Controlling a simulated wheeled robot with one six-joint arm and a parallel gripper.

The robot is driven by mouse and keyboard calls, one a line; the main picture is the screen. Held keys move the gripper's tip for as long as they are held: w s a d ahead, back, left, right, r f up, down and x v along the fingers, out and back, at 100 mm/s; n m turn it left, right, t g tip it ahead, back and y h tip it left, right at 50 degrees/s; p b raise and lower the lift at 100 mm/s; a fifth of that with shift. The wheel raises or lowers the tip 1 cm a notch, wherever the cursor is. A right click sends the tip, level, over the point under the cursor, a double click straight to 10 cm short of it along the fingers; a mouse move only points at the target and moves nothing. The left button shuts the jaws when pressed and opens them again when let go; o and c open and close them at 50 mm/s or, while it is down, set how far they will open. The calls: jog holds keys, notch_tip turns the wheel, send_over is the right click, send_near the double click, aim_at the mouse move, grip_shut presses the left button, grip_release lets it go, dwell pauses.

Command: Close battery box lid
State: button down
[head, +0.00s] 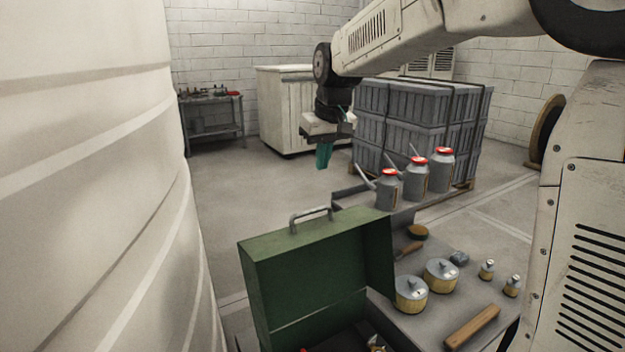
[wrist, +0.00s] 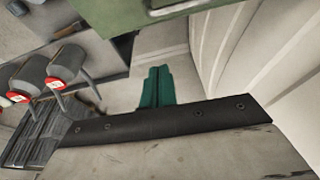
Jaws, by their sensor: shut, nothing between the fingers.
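The green battery box (head: 305,290) stands at the bottom middle of the head view, with its lid (head: 315,255) raised upright and a grey handle (head: 311,217) on the lid's top edge. Part of the green lid (wrist: 130,14) also shows at the top of the wrist view, with a bit of the pale handle (wrist: 180,8). The box's inside is mostly cut off by the bottom edge. My gripper (head: 323,156) is above and beyond the lid, apart from it, with teal fingers pointing down. In the wrist view the fingers (wrist: 157,87) are together and empty.
A grey bench (head: 440,318) right of the box holds three red-topped oil cans (head: 415,178), two lidded pots (head: 440,275), a wooden block (head: 472,327) and small bottles. A large pale tank (head: 90,180) fills the left. Strapped grey crates (head: 400,125) stand behind.

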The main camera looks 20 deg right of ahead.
notch_tip(320, 180, down, 3)
jog(key=a, duration=0.3)
send_over(316, 220)
jog(key=x, duration=0.5)
jog(key=shift+s+a+f, duration=0.15)
jog(key=shift+s+f, duration=0.1)
jog(key=shift+f, duration=0.2)
jog(key=shift+s, duration=0.5)
